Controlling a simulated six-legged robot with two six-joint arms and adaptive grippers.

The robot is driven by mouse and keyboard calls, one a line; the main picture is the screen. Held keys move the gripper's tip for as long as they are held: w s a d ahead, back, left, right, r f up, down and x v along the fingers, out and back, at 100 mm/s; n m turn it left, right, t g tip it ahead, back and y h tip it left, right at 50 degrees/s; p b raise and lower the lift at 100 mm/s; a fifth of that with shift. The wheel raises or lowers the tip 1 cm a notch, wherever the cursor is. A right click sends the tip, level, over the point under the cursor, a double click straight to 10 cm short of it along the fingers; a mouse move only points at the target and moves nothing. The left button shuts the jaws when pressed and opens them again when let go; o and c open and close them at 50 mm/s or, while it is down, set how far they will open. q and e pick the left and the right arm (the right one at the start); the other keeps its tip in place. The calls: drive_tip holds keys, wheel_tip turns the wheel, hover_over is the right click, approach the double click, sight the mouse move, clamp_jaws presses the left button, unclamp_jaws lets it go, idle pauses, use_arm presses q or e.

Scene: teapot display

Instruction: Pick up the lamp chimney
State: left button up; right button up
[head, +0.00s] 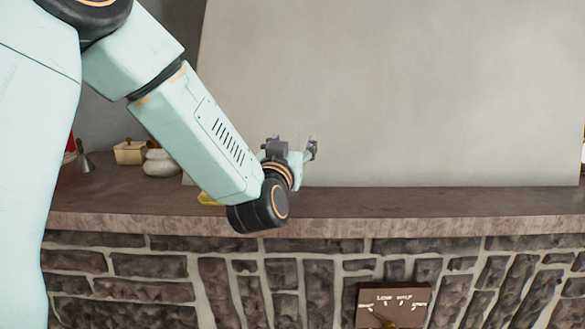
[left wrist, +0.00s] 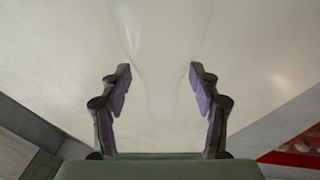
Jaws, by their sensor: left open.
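The lamp chimney (left wrist: 160,45) is clear, faint glass. In the left wrist view it is wide at the top and narrows downward between my fingers. In the head view only a faint trace of it (head: 292,130) shows above the gripper. My left gripper (head: 293,147) is over the stone shelf, in front of the pale wall panel. In the left wrist view its two fingers (left wrist: 160,88) are spread, one on each side of the glass, with gaps that look clear. The chimney's lower end is hard to make out. My right gripper is not in view.
The brown shelf (head: 420,202) is bare to the right. At its left stand a small wooden box (head: 130,152), pale rounded stones (head: 160,164) and a dark cone-shaped thing (head: 84,160). A yellow thing (head: 208,199) is partly behind my arm. A dial plaque (head: 405,300) hangs below.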

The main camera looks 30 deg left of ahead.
use_arm(q)
drive_tip(key=shift+a+f, duration=0.2)
drive_tip(key=shift+a, duration=0.25)
drive_tip(key=shift+c, duration=1.2)
drive_tip(key=shift+d+r, duration=0.2)
drive_tip(key=shift+d, duration=0.35)
drive_tip(key=c, duration=0.6)
drive_tip(key=shift+a+f, duration=0.15)
drive_tip(key=shift+a, duration=0.25)
clamp_jaws()
drive_tip(key=shift+d, duration=0.1)
